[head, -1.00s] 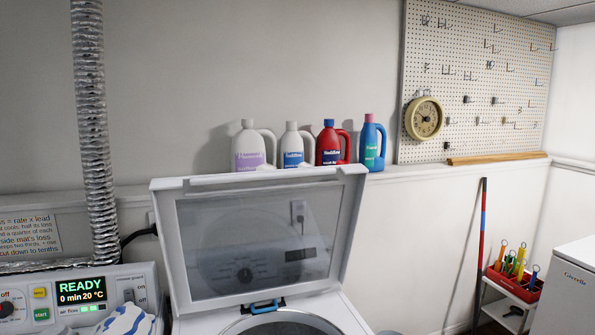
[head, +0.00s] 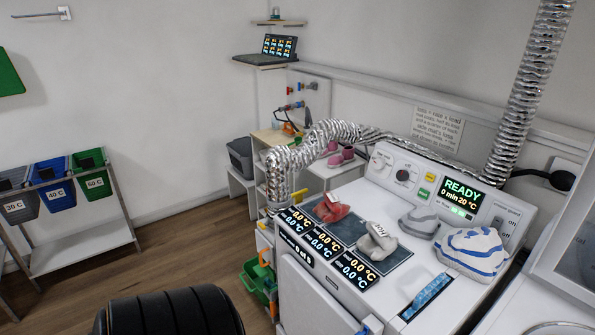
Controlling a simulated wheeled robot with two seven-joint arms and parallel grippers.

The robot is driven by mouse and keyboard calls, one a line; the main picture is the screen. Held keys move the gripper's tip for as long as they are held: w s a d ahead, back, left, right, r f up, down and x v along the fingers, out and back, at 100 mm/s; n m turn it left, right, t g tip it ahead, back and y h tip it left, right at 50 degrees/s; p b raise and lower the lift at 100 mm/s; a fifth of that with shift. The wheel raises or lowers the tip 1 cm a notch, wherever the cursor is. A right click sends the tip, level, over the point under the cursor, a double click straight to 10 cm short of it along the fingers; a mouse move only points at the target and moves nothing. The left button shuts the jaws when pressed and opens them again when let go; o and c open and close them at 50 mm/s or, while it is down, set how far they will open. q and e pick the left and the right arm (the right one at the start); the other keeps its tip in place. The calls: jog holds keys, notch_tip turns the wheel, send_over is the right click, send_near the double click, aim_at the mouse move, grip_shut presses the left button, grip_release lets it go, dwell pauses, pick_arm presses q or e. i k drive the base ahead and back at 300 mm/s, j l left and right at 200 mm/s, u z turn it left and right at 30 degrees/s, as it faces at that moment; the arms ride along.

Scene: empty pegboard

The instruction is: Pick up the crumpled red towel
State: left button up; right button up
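The crumpled red towel (head: 331,209) lies on the dark mat (head: 346,231) on top of the white machine, towards its left side. It is a small red heap with a pale label on it. A crumpled grey cloth (head: 377,241) with a label lies on the same mat, to the right of the red towel. Neither of my grippers shows in the head view, so I cannot see their state or their distance from the towel.
A grey cloth (head: 419,222) and a white-and-blue striped cloth (head: 471,251) lie further right on the machine top. A silver duct (head: 335,133) bends behind and left of the red towel. Coloured bins (head: 52,185) stand at the left. Wooden floor (head: 185,240) lies between.

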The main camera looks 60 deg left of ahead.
aim_at(332, 205)
jog(key=u, duration=1.6)
jog(key=i+j+z, duration=0.1)
jog(key=z, duration=0.3)
jog(key=i+j+z, duration=0.1)
jog(key=j+z, duration=0.2)
jog(key=z, duration=0.15)
jog(key=j+z, duration=0.25)
jog(key=z, duration=0.15)
